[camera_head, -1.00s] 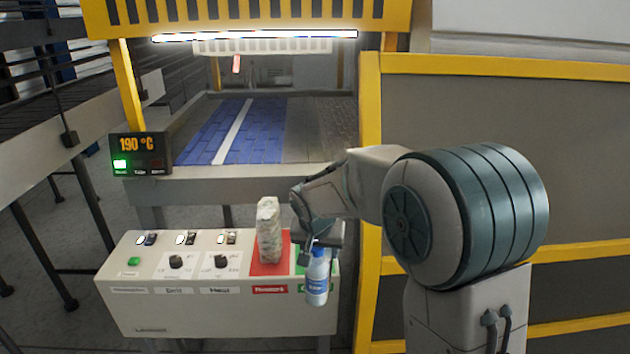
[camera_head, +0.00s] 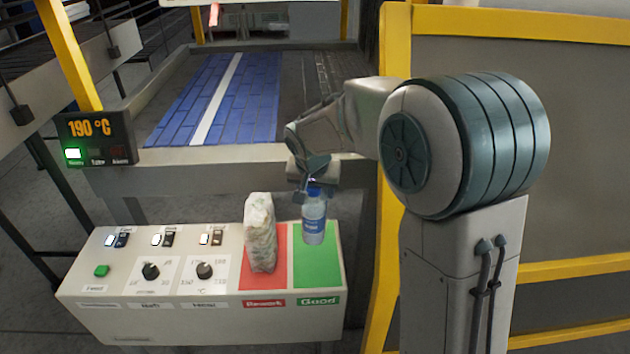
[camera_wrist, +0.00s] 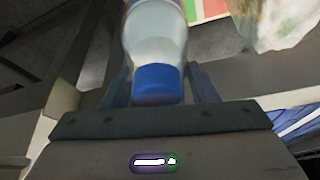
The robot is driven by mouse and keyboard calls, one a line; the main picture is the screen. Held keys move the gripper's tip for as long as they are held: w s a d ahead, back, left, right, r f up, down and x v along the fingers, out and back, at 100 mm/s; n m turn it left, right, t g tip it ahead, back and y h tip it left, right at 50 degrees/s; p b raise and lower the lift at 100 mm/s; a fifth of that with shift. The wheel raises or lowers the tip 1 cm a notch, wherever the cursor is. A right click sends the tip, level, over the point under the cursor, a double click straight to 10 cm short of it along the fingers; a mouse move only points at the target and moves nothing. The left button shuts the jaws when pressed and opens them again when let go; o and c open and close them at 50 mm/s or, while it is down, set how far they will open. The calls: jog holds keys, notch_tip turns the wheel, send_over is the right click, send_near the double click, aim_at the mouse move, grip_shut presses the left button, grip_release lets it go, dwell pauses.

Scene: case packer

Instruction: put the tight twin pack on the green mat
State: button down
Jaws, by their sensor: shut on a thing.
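My gripper (camera_head: 313,186) is shut on a clear bottle (camera_head: 314,222) with a blue cap and blue label, held upright by its top. The bottle fills the top middle of the wrist view (camera_wrist: 155,38), cap between the fingers (camera_wrist: 160,88). Only one bottle shows; I cannot tell whether a second is behind it. In the head view it appears over the green mat (camera_head: 327,268), labelled Good; I cannot tell whether its base touches. A crumpled, whitish wrapped pack (camera_head: 261,235) stands upright on the red mat (camera_head: 281,272), labelled Rework, left of the bottle.
The mats lie on the right of a pale control panel (camera_head: 125,315) with knobs and switches. Behind it is a blue-slatted conveyor (camera_head: 200,105). A display (camera_head: 95,138) reads 190 °C. A yellow-framed guard (camera_head: 388,270) stands close on the right.

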aim_at(312, 193)
jog(key=shift+s+f+b, duration=0.1)
jog(key=shift+f+b, duration=1.95)
jog(key=shift+f, duration=1.7)
jog(key=shift+f+b, duration=0.6)
jog(key=shift+c, duration=2.3)
grip_release()
jog(key=b+v, duration=0.2)
jog(key=v, duration=1.2)
jog(key=shift+s, duration=0.1)
jog(key=p+v, duration=0.4)
jog(key=v, duration=0.3)
jog(key=shift+s+a+r, duration=0.15)
jog(key=shift+s+r, duration=0.1)
jog(key=shift+r, duration=0.15)
